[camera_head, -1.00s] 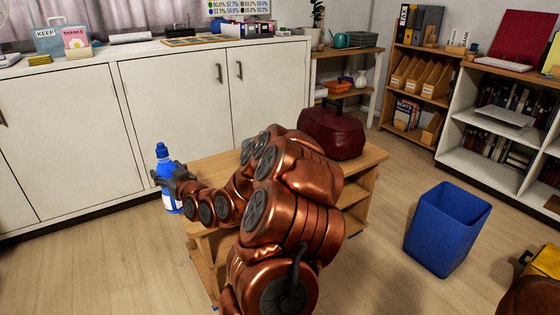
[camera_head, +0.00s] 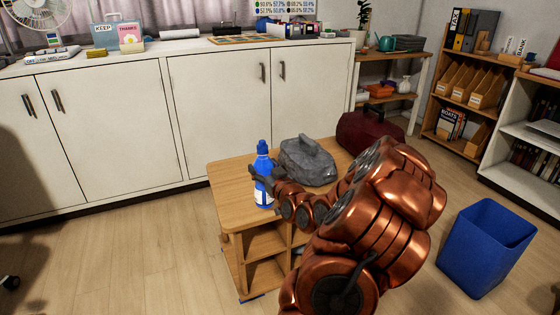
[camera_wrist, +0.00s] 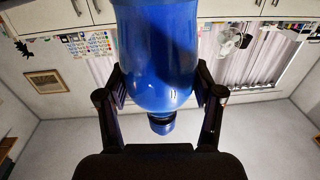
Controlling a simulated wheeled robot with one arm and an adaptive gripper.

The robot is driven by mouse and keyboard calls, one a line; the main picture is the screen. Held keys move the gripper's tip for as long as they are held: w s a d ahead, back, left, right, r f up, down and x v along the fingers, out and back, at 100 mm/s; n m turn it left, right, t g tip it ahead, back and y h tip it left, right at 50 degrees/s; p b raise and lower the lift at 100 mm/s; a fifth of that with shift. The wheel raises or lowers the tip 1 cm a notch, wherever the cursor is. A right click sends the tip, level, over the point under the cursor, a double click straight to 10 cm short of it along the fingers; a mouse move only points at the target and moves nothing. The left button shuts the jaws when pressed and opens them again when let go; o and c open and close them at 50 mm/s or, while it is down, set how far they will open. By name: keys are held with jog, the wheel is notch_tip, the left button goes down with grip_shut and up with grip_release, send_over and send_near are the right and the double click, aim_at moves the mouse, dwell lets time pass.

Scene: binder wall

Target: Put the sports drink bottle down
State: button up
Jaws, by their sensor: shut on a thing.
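The sports drink bottle (camera_head: 264,190) is blue with a white label and a blue cap. It is upright at the left part of the small wooden table (camera_head: 232,184). My gripper (camera_head: 262,184) is shut on the bottle from the right side. The bottle's base appears over the tabletop; I cannot tell whether it touches. In the wrist view the blue bottle (camera_wrist: 158,50) fills the upper middle between the two fingers, with its cap toward the bottom of the picture.
A grey rock-like object (camera_head: 308,161) stands on the table just right of the bottle. A dark red bag (camera_head: 365,135) sits farther right, partly behind my arm. A blue bin (camera_head: 485,245) stands on the floor at the right. The table's left end is clear.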

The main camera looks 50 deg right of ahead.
jog(key=w+d+f+b, duration=0.1)
jog(key=w+d+f, duration=0.1)
jog(key=w, duration=0.4)
jog(key=w+d+f+b, duration=0.1)
jog(key=w+d+f, duration=0.1)
jog(key=w+d, duration=0.3)
jog(key=shift+w+d+f, duration=0.15)
jog(key=shift+w+f, duration=0.25)
jog(key=shift+w, duration=0.5)
jog(key=o, duration=1.6)
jog(key=shift+f, duration=0.1)
jog(key=shift+o, duration=0.2)
